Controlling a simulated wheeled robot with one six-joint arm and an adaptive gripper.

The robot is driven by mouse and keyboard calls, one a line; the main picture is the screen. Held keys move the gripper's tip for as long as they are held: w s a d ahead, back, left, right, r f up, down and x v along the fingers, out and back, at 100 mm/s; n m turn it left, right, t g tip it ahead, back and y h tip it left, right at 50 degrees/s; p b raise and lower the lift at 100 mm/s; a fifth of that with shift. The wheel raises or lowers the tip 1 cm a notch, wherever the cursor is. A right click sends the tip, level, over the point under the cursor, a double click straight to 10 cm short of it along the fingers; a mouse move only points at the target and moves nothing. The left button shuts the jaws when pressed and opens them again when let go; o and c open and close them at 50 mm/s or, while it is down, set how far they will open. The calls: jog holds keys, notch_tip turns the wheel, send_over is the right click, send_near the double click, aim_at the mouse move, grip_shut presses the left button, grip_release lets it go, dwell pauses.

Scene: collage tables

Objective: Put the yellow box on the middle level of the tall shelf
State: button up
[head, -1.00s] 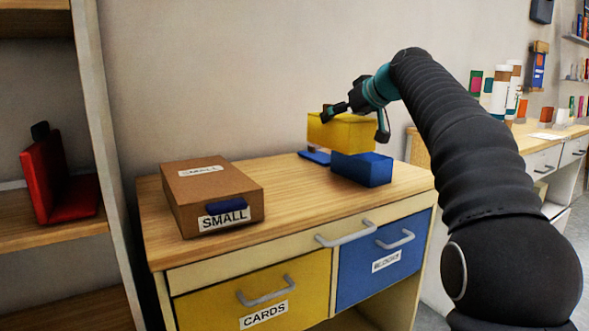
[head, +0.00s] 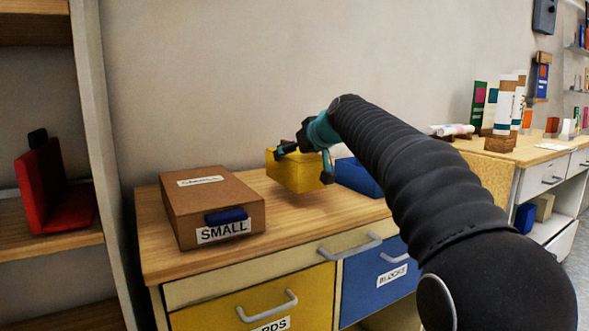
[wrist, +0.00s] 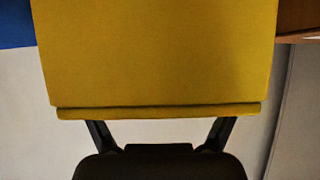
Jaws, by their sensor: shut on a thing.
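The yellow box (head: 297,172) is held by my gripper (head: 305,163) above the wooden desk, just right of the brown cardboard box. In the wrist view the yellow box (wrist: 155,55) fills most of the picture, with the gripper fingers (wrist: 160,132) shut on it at its near edge. The tall shelf (head: 50,241) stands at the far left; a level with a red object on it shows, with another board above and one lower down.
A brown box (head: 212,205) labelled SMALL, with a dark blue piece at its front, sits on the desk (head: 290,222) between the yellow box and the shelf. A red bookend-like object (head: 42,185) stands on the shelf level. A blue box (head: 357,178) lies behind my arm.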

aim_at(311, 158)
jog(key=shift+f+b, duration=0.3)
jog(key=shift+f, duration=1.5)
jog(key=shift+f, duration=0.2)
jog(key=o, duration=1.3)
jog(key=shift+r, duration=0.2)
jog(key=b+v, duration=0.1)
jog(key=v, duration=1.1)
jog(key=shift+d, duration=0.1)
jog(key=shift+f, duration=0.1)
